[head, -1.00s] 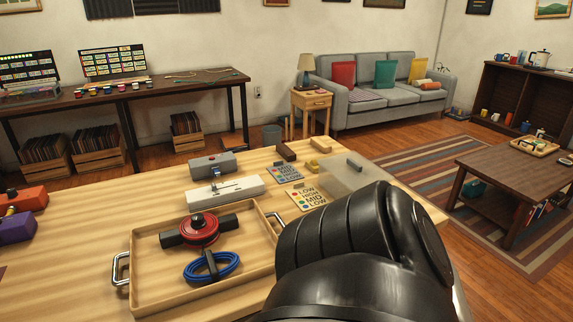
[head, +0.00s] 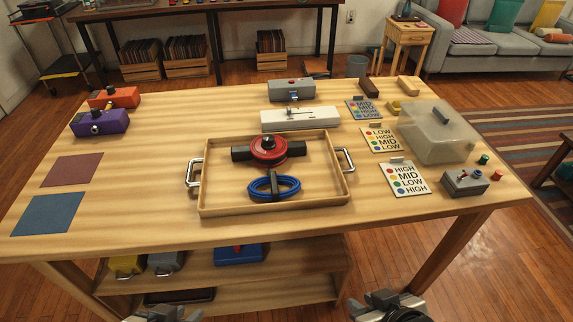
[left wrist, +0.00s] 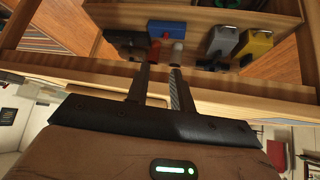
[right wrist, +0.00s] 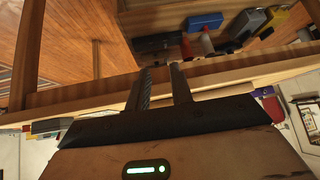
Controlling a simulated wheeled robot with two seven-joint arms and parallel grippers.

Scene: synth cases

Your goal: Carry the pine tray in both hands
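The pine tray (head: 222,211) lies flat on the workbench in the head view. It has a metal handle at its left end (head: 193,172) and another at its right end (head: 347,160). Inside it are a red round device with black side blocks (head: 268,149) and a coiled blue cable (head: 262,187). My left gripper (head: 160,314) and right gripper (head: 388,303) show at the bottom edge, in front of the bench and apart from the tray. In the left wrist view the fingers (left wrist: 160,68) are parted and empty. In the right wrist view the fingers (right wrist: 161,72) are also parted and empty.
The wooden workbench (head: 130,190) also bears a white device (head: 300,119), a clear lidded box (head: 436,132), label cards (head: 404,179), and orange (head: 113,97) and purple (head: 99,122) boxes at left. Bare wood surrounds the tray's left and front. A shelf below holds several boxes.

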